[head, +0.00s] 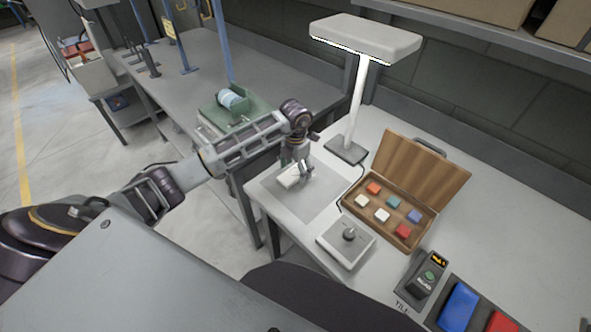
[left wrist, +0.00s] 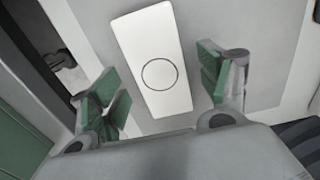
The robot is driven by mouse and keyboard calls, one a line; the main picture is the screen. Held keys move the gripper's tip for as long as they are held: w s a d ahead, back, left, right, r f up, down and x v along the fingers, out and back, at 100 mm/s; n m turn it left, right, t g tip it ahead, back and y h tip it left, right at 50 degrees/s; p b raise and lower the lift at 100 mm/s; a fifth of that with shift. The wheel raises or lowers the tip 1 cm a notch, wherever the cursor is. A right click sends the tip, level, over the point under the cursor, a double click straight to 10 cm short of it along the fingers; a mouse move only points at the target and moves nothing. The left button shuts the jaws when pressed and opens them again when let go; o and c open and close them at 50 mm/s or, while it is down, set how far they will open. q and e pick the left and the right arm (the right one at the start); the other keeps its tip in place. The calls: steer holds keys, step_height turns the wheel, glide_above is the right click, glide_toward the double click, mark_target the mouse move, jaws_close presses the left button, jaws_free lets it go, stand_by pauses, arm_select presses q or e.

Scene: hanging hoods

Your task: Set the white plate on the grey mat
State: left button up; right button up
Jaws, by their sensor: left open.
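The white plate (head: 287,179) is a small flat rectangle lying at the left part of the grey mat (head: 322,203) on the workbench. In the left wrist view the plate (left wrist: 150,40) shows a thin dark circle on its face and lies slightly tilted in the picture. My left gripper (head: 299,170) is above the plate, pointing down. Its green-padded fingers (left wrist: 160,85) are open, one to each side of the plate, with gaps between pads and plate. My right gripper is not in view.
A lamp (head: 365,40) stands behind the mat. An open wooden case (head: 430,170) with coloured tiles is to the right. A square plate with a knob (head: 346,246) and a handheld device (head: 428,272) are nearer. A green fixture (head: 240,104) stands on the other bench.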

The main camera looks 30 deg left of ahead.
arm_select(q)
step_height(320, 180, up, 12)
steer(key=shift+f, duration=0.25)
stand_by(0.4)
